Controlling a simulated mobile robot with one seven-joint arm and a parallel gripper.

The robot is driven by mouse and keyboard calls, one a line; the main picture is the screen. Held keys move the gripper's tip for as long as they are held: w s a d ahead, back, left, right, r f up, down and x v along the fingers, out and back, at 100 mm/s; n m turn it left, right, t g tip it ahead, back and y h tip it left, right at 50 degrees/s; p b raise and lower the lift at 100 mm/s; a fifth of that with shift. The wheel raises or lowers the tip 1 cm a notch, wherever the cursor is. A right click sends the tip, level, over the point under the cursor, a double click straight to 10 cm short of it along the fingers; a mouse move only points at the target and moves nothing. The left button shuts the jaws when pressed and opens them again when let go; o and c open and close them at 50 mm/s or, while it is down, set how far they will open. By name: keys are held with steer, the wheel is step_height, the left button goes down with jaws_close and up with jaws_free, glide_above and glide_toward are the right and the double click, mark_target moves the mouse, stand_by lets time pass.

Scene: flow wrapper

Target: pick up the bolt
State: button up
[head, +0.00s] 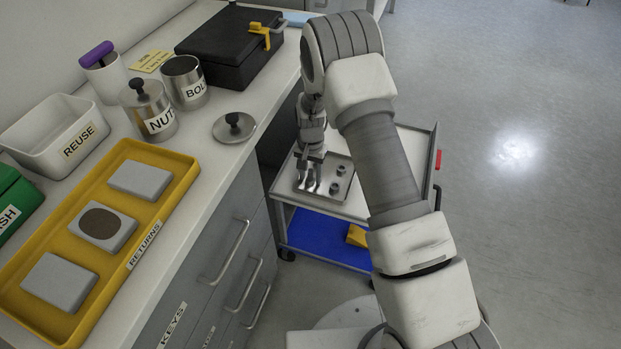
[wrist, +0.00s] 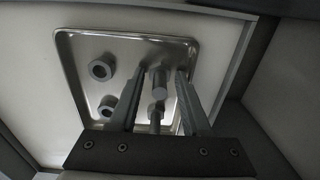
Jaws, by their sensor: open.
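In the wrist view two bolt-like metal pieces show between my fingers: an upper bolt (wrist: 160,88) and a lower bolt (wrist: 156,117). They are over a shallow metal tray (wrist: 90,42), which also shows in the head view (head: 346,160). My gripper (wrist: 160,72) is open, with one finger on each side of the bolts and a gap visible beside the upper one. In the head view my gripper (head: 309,186) points down at the left part of the tray. There the bolts are hard to tell from the fingers. I cannot tell whether the fingertips touch the tray.
Two nuts, an upper nut (wrist: 101,69) and a lower nut (wrist: 108,106), sit left of my fingers on the tray. The tray is on a white cart (head: 385,200). The counter (head: 200,150) stands left, with a BOLTS can (head: 186,85) and yellow RETURNS tray (head: 172,200).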

jaws_close()
